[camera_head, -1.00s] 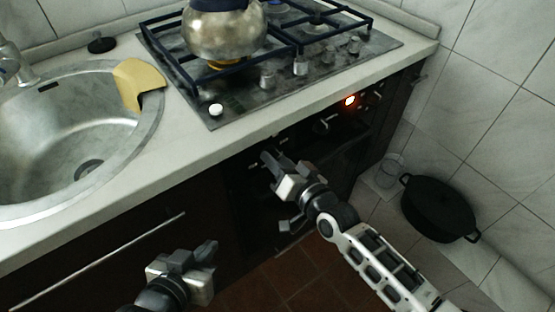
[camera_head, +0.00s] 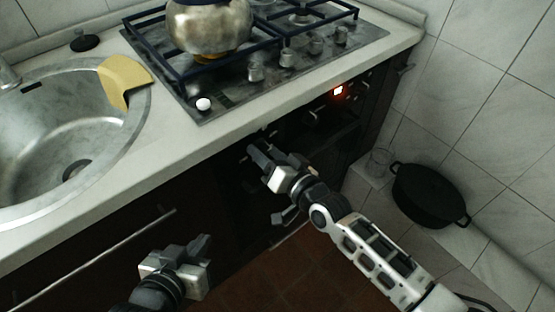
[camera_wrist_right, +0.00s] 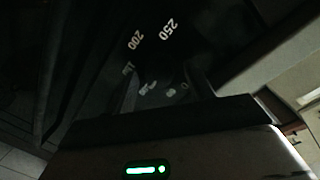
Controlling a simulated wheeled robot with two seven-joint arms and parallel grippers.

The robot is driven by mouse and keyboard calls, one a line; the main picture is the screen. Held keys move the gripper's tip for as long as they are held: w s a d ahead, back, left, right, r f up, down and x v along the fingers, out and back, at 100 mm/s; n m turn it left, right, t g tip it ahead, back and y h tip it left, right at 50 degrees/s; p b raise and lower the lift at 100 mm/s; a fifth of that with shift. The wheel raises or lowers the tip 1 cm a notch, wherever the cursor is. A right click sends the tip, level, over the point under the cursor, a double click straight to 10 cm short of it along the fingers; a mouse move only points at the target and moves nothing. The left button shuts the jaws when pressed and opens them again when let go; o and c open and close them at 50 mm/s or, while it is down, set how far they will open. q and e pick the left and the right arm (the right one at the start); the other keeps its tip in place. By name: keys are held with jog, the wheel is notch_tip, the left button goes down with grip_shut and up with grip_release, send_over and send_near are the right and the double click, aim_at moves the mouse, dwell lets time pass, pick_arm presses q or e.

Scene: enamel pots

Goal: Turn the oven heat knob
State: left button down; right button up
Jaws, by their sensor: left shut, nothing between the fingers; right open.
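The oven front (camera_head: 215,180) is dark, under the counter edge. My right gripper (camera_head: 258,152) is at the left part of its control strip, fingers pointed at the panel. The right wrist view shows a dark dial with white numbers such as 200 and 250 (camera_wrist_right: 168,30), right ahead of the open fingers (camera_wrist_right: 165,78). The heat knob itself is too dark to make out, and whether the fingers touch it I cannot tell. In the head view the gripper hides that spot. My left gripper (camera_head: 202,250) is shut and empty, low in front of the cabinet, away from the oven controls.
A red-lit display (camera_head: 338,90) and another oven control (camera_head: 313,116) lie to the right of my right gripper. Above are the hob (camera_head: 215,112) with a kettle (camera_head: 208,30) and the sink (camera_head: 60,120) with a yellow cloth (camera_head: 125,82). A black pot (camera_head: 430,195) stands at the right.

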jog(key=p+v, duration=0.1)
jog(key=v, duration=1.5)
jog(key=shift+w, duration=0.1)
